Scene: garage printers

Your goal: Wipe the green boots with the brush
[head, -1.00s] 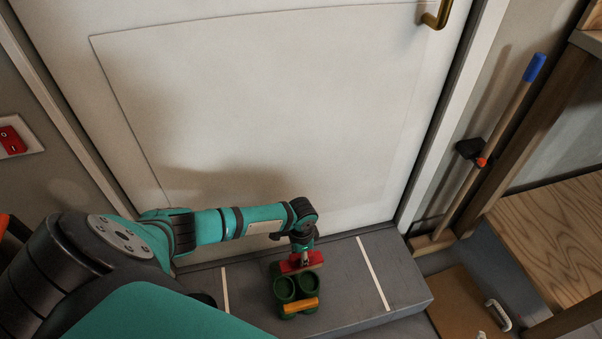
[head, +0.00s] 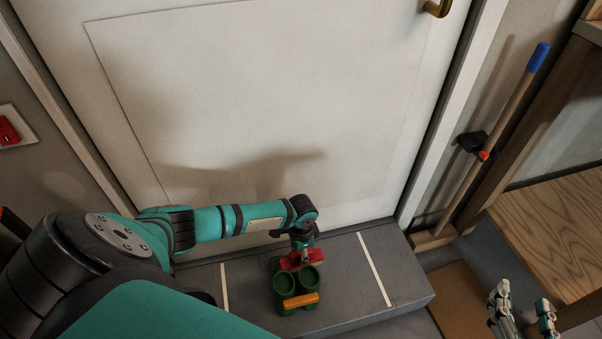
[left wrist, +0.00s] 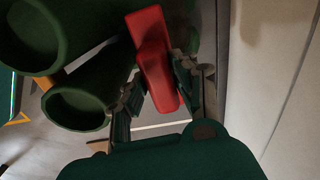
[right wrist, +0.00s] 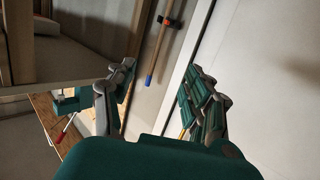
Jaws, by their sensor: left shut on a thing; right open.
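The green boots (head: 285,284) stand side by side on the grey step in front of the door, openings up. In the left wrist view the boots (left wrist: 75,108) fill the upper left. My left gripper (head: 303,252) is shut on the red brush (head: 292,264), just behind the boots; the brush also shows between the fingers in the left wrist view (left wrist: 155,55). The brush is close to the boots; I cannot tell whether it touches them. Its bristles are not clearly visible. My right gripper (head: 522,318) is open and empty at the lower right, away from the boots.
An orange-yellow block (head: 301,300) is at the front of the boots. The grey step (head: 345,285) has white stripes and free room on both sides. The white door (head: 270,100) rises close behind. A blue-tipped pole (head: 500,130) and wooden shelving (head: 555,225) stand at the right.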

